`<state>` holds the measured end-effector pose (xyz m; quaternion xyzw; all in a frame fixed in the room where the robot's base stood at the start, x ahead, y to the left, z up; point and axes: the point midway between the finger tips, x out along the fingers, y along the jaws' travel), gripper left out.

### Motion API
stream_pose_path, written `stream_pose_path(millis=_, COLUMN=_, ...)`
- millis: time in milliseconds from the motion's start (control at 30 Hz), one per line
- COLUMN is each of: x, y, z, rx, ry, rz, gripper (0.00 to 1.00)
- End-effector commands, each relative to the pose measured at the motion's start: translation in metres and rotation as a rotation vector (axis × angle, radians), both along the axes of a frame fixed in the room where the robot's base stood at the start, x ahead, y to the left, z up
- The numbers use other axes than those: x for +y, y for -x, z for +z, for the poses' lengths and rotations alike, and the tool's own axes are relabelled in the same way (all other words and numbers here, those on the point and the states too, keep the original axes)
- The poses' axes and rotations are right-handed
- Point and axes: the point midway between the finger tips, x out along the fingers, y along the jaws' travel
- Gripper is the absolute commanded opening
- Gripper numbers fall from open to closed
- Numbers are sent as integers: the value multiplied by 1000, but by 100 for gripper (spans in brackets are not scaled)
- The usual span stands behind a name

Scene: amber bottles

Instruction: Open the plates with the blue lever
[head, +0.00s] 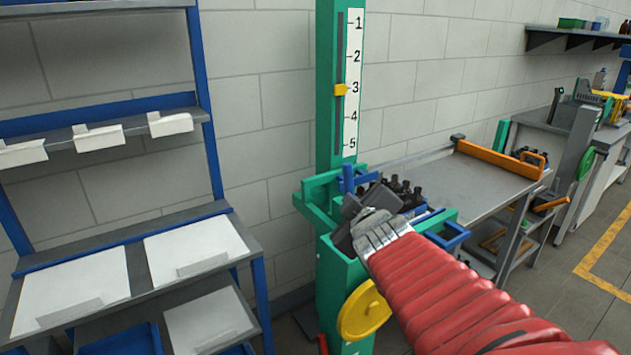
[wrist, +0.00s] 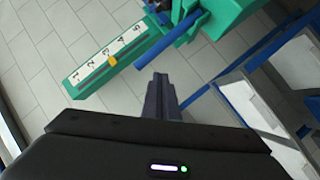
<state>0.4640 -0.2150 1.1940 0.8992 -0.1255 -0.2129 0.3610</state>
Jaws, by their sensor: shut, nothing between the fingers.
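The green column machine (head: 326,85) stands in the middle of the head view. Its blue lever (head: 348,180) rises just behind my gripper (head: 352,215). In the wrist view the blue lever (wrist: 168,53) is a rod slanting beyond my fingertips (wrist: 160,85), with a visible gap in the picture; the depth between them is hard to judge. My gripper is shut and empty. Dark bottles (head: 405,188) stand grouped in the machine just beyond my gripper. The plates cannot be made out; my gripper and arm cover part of that area.
A white scale (head: 352,85) numbered 1 to 5 has a yellow pointer (head: 341,90) near 3. A yellow handwheel (head: 363,310) is low on the machine. A blue-framed rack (head: 205,110) stands left. A grey table (head: 450,175) with an orange bar (head: 500,160) is right.

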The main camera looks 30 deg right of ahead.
Motion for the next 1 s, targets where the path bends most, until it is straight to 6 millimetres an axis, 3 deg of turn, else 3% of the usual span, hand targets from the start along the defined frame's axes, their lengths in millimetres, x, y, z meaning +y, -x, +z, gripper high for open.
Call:
stream_pose_path(millis=33, x=-12, y=-4, z=2, rx=-11, ry=49, rz=21, gripper=0)
stream_pose_path(millis=233, x=-36, y=-13, z=15, rx=-64, ry=241, rz=149, gripper=0)
stream_pose_path(millis=400, x=-49, y=2, z=18, rx=-51, ry=449, rz=273, gripper=0)
stream_pose_path(millis=700, x=-55, y=47, z=7, rx=70, ry=740, rz=430, gripper=0)
stream_pose_path(millis=1000, x=-52, y=49, z=4, rx=83, ry=772, rz=458, gripper=0)
